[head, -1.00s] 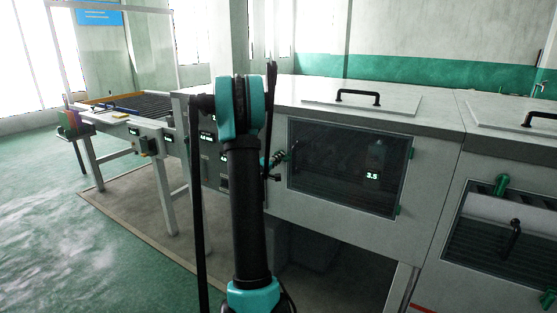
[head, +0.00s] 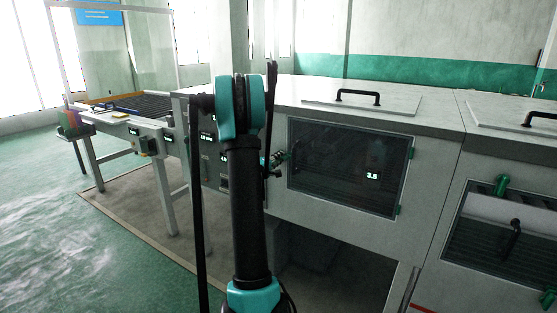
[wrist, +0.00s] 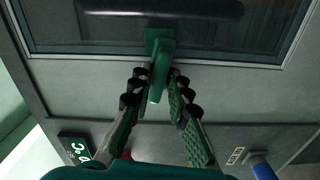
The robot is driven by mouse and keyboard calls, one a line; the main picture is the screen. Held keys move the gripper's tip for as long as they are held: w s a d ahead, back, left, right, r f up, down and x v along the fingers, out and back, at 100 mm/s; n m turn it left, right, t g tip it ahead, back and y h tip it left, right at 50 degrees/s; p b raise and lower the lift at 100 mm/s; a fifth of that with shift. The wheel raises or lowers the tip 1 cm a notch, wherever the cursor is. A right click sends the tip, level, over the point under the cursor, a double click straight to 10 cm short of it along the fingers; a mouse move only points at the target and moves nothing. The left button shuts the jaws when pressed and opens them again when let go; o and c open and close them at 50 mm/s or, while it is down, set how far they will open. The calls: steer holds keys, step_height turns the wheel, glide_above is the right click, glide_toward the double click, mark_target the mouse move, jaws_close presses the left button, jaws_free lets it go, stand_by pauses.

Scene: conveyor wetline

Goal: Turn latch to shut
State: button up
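The green latch (wrist: 158,65) is mounted at the lower frame of a dark window, and its handle points down toward my wrist in the wrist view. My gripper (wrist: 160,82) has one finger on each side of this handle, with the fingertips close against it. The fingers look shut on it, though the contact itself is partly hidden. In the head view my gripper (head: 279,158) is small and partly behind my arm, at the left edge of the dark window (head: 345,170). The latch's details cannot be made out there.
The grey housing has a lid with a black handle (head: 358,97) on top. A second housing with a green fitting (head: 502,185) stands at the right. A roller conveyor (head: 140,105) runs at the back left. The green floor (head: 60,230) at the left is open.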

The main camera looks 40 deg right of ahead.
steer(key=shift+o, duration=1.2)
steer(key=v, duration=0.7)
